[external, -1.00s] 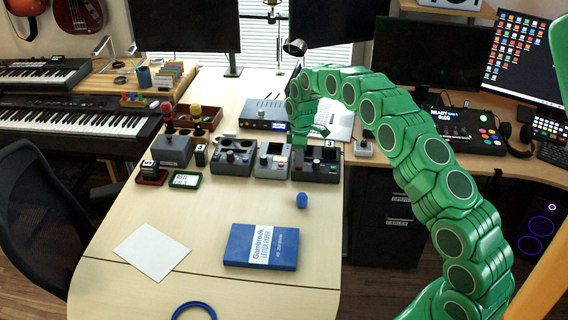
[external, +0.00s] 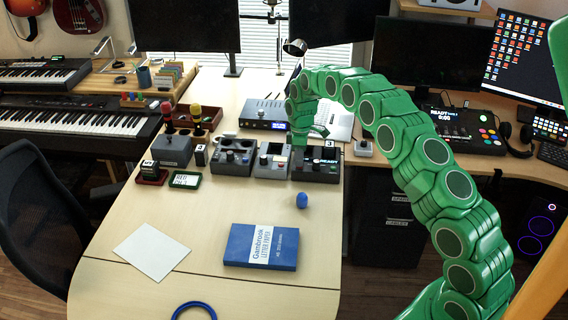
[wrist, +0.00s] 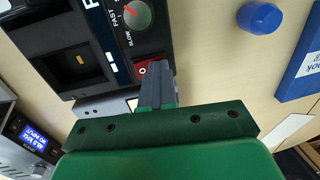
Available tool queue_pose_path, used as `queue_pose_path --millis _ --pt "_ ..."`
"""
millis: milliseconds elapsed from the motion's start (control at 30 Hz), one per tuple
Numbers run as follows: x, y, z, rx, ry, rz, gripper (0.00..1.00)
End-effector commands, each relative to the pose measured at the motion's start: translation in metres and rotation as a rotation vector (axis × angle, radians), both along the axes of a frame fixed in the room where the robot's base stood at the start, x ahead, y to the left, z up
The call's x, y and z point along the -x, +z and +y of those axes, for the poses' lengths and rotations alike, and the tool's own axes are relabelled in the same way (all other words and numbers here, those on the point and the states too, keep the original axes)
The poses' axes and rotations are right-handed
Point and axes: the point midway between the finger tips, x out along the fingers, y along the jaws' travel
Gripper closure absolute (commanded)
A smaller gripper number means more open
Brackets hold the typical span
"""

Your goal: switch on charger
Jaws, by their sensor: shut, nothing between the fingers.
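The charger (external: 308,174) is the dark grey box at the right end of the row on the desk. Its small display (external: 325,161) is lit and reads READY. A dark block labelled 3 (external: 329,146) stands at its back. In the wrist view the charger (wrist: 65,55) shows a FAST/SLOW knob (wrist: 138,14) and a red switch (wrist: 143,70) marked O at its edge. My gripper (wrist: 157,72) is shut and empty, with its fingertips right at the red switch and partly covering it. I cannot tell whether they touch it.
An audio box (external: 263,115) sits behind. The front desk has free room.

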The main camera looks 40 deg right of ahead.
Motion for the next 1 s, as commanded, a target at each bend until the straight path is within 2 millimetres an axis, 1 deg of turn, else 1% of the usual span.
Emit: queue_pose_path --millis 33,233,667,767,867,1000 --pt "-0.002 0.0 -0.004 0.002 -0.003 -0.003 1.0" --pt "-0.006 0.002 -0.008 0.002 -0.002 -0.001 1.0" --pt "-0.008 0.005 -0.009 0.002 -0.002 -0.003 1.0" --pt "-0.009 0.012 -0.01 0.002 -0.002 -0.005 1.0" --pt "-0.011 0.025 -0.011 0.003 -0.001 -0.007 1.0" --pt "-0.013 0.051 -0.013 0.003 -0.001 -0.006 1.0"
